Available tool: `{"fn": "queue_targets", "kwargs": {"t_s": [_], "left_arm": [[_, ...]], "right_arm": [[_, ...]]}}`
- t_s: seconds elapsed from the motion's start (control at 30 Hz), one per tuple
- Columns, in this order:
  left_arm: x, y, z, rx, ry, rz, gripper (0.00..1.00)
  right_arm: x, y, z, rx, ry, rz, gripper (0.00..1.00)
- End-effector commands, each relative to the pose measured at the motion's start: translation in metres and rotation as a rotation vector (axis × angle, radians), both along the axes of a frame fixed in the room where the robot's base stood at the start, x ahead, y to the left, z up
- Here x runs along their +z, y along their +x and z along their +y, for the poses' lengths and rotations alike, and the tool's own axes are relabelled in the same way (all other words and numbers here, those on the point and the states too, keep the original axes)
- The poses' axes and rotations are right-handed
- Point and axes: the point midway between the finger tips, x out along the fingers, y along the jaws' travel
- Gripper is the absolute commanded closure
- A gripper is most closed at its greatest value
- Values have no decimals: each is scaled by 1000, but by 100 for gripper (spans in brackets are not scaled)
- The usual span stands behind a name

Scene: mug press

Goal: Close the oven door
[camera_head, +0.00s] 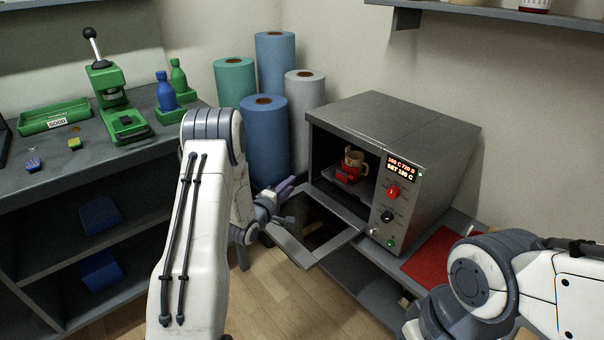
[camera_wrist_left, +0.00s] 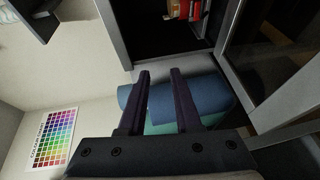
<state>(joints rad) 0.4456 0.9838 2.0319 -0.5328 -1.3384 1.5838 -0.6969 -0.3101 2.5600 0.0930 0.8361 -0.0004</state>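The oven (camera_head: 430,140) stands at the right with its door (camera_head: 357,232) open, folded down and out from the front. The door is a grey frame around dark glass; its frame also shows at the right of the left wrist view (camera_wrist_left: 232,70). Inside the oven is a tan mug (camera_head: 355,157) with a red piece against it. My left gripper (camera_head: 287,187) is at the far left edge of the door; I cannot tell whether it touches. In the left wrist view its fingers (camera_wrist_left: 160,73) are apart with nothing held between them. My right gripper is out of view.
Blue, green and grey rolls (camera_head: 267,140) stand behind the left gripper. A workbench (camera_head: 60,180) with a green press (camera_head: 115,105) and bottles is at the left. A red mat (camera_head: 432,262) lies right of the oven, near my right arm. Wooden floor shows below the door.

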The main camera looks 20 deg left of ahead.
Motion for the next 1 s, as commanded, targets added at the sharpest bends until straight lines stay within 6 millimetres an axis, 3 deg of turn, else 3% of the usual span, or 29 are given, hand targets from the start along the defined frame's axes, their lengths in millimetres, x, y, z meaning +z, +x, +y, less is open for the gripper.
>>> {"fn": "queue_targets", "kwargs": {"t_s": [0.13, 0.37, 0.4, 0.47, 0.5, 0.57, 0.67, 0.77, 0.8, 0.9, 1.0], "left_arm": [[1, -10, 1, 1, -1, 0, 68], [1, -11, 1, 0, 0, -1, 68], [1, -11, 1, 0, 0, -1, 72], [0, -11, 2, 6, 3, 3, 95], [-4, -11, 6, 21, 11, 13, 100], [-16, -13, 20, 69, 32, 49, 100], [-55, -28, 62, 225, 89, 180, 100], [-107, -66, 114, 429, 122, 397, 100], [-128, -87, 130, 507, 116, 497, 100], [-177, -147, 149, 658, 34, 744, 100], [-219, -200, 139, 741, -131, 962, 100]], "right_arm": [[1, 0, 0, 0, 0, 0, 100], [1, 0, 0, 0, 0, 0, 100], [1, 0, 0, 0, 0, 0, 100], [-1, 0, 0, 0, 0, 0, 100], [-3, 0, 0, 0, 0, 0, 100], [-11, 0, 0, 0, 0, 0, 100], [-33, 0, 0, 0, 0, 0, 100], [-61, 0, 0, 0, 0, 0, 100], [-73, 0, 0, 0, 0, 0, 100], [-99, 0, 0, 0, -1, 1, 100], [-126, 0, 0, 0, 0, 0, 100]]}}
